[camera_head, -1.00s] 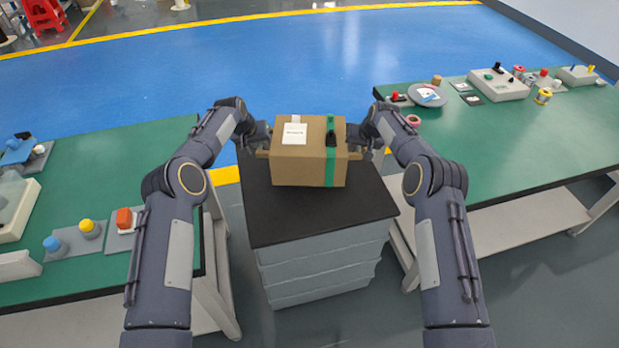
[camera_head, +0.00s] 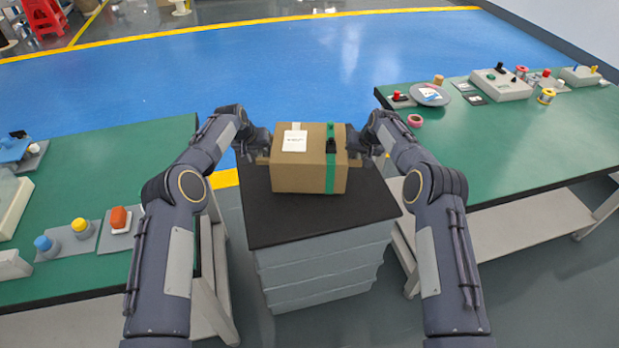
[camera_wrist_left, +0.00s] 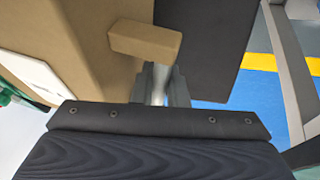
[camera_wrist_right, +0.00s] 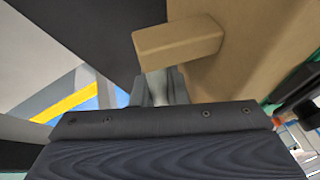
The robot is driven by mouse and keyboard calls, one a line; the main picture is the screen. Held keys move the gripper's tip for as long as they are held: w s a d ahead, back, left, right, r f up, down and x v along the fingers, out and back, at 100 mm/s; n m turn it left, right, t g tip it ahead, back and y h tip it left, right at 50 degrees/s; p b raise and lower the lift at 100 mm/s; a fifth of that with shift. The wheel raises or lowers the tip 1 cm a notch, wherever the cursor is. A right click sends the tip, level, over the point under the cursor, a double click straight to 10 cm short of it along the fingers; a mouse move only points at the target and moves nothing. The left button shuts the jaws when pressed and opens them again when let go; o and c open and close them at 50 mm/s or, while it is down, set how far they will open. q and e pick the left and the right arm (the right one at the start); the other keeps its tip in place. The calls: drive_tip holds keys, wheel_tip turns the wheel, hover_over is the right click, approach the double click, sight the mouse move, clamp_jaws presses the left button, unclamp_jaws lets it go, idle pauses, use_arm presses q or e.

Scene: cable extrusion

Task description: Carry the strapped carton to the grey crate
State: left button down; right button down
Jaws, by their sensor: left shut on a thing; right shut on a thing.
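The strapped carton (camera_head: 300,172) is a brown box with a green strap, a white label and a small black item on its top right. It appears level over the black top (camera_head: 290,232) of the grey crate (camera_head: 320,272); I cannot tell whether it touches it. My left gripper (camera_head: 262,150) is shut on the carton's left handle block, which shows in the left wrist view (camera_wrist_left: 145,40). My right gripper (camera_head: 366,150) is shut on the right handle block, seen in the right wrist view (camera_wrist_right: 178,40). The fingertips are partly hidden behind the handle blocks.
A green bench (camera_head: 110,185) with buttons stands at the left, and another green bench (camera_head: 510,145) with devices and tape rolls at the right. The crate stands between them. Blue floor (camera_head: 300,60) beyond is open.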

use_arm(q)
drive_tip(key=shift+a+f+b, duration=0.1)
drive_tip(key=shift+f+b, duration=0.45)
drive_tip(key=shift+f, duration=0.1)
use_arm(e)
drive_tip(key=shift+d+f, duration=0.1)
drive_tip(key=shift+f, duration=0.6)
use_arm(q)
drive_tip(key=c, duration=1.4)
unclamp_jaws()
drive_tip(key=shift+r, duration=0.1)
drive_tip(key=shift+c, duration=0.2)
use_arm(e)
drive_tip(key=c, duration=1.4)
unclamp_jaws()
drive_tip(key=shift+r, duration=0.1)
drive_tip(key=shift+c, duration=0.2)
use_arm(q)
drive_tip(key=shift+r+p, duration=0.15)
drive_tip(key=shift+p, duration=0.2)
use_arm(e)
drive_tip(key=shift+r, duration=0.15)
